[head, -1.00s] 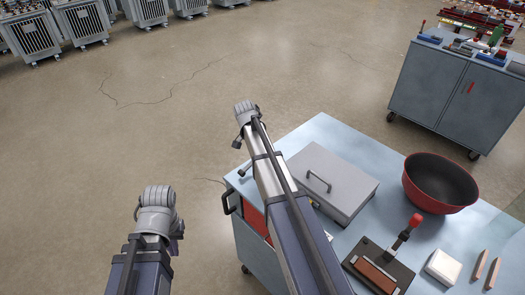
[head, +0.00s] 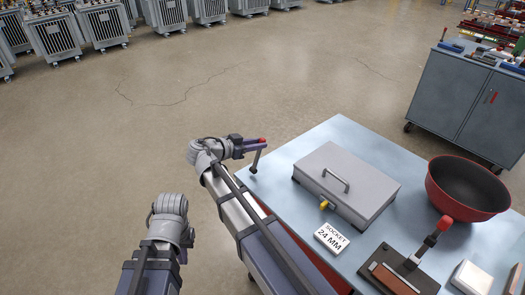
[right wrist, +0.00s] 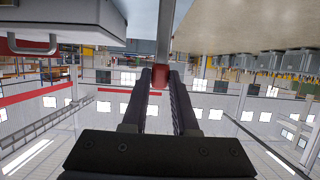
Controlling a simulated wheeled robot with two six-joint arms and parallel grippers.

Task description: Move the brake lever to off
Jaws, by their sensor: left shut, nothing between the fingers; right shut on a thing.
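A slim grey lever (head: 257,161) with a red knob (head: 262,141) stands at the far left corner of the blue-grey table (head: 345,132), tilted slightly. My right gripper (head: 255,145) is shut on the red knob, which also shows between its fingertips in the right wrist view (right wrist: 160,77), with the grey rod beyond. No off marking is readable. My left gripper (head: 188,238) is low at the left, clear of the table and the lever. It is shut and empty, mostly hidden behind its own wrist.
The table holds a grey box (head: 345,185) with a handle, a red-rimmed black bowl (head: 467,190), a "SOCKET 24 MM" card (head: 332,238), a black-based device (head: 400,272) with a red-topped lever and a white block (head: 472,277). Floor left of the table is clear.

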